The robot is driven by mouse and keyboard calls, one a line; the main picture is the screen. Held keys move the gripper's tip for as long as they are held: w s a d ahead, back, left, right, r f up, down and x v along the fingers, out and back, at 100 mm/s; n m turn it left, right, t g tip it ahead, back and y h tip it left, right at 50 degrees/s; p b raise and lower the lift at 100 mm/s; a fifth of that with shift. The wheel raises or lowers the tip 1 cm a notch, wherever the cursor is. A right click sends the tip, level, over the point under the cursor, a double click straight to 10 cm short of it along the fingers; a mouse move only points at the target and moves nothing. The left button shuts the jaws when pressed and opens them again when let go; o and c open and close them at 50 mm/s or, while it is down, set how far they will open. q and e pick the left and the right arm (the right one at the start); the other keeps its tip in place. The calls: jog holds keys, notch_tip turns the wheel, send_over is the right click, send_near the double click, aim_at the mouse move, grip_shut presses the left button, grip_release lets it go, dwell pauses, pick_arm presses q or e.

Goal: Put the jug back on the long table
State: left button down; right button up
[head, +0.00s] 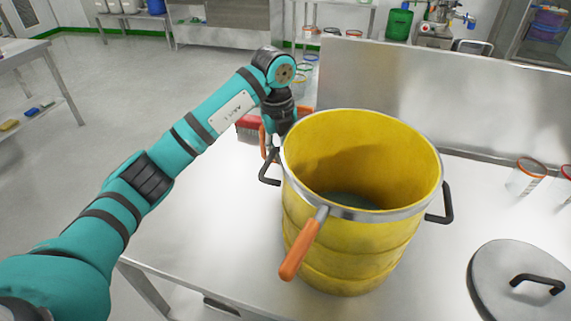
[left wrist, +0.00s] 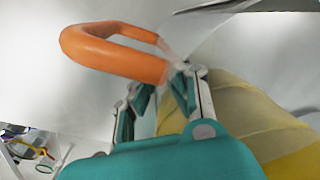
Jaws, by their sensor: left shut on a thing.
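My left gripper (head: 273,143) is at the far left side of a yellow drum, partly hidden behind its rim and my wrist. It is shut on the jug by its orange handle (head: 264,142). In the left wrist view the handle (left wrist: 110,52) is a large orange loop just beyond the fingers (left wrist: 165,88). The jug's clear body is hard to make out, and I cannot tell if it touches the table. The steel table (head: 215,222) lies under the drum. My right gripper is not in view.
The yellow drum (head: 345,250) has black side handles and an orange-handled tool (head: 300,250) over its front rim. A red item (head: 249,129) lies behind my gripper. A round lid (head: 515,285) and orange-rimmed clear containers (head: 525,178) are at right. The table's left front is clear.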

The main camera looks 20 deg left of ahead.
aim_at(283, 166)
pick_arm(q)
jog(key=shift+f, duration=1.9)
jog(key=c, duration=1.4)
grip_release()
jog(key=shift+f, duration=0.1)
notch_tip(283, 166, up, 12)
jog(key=shift+s+a, duration=0.4)
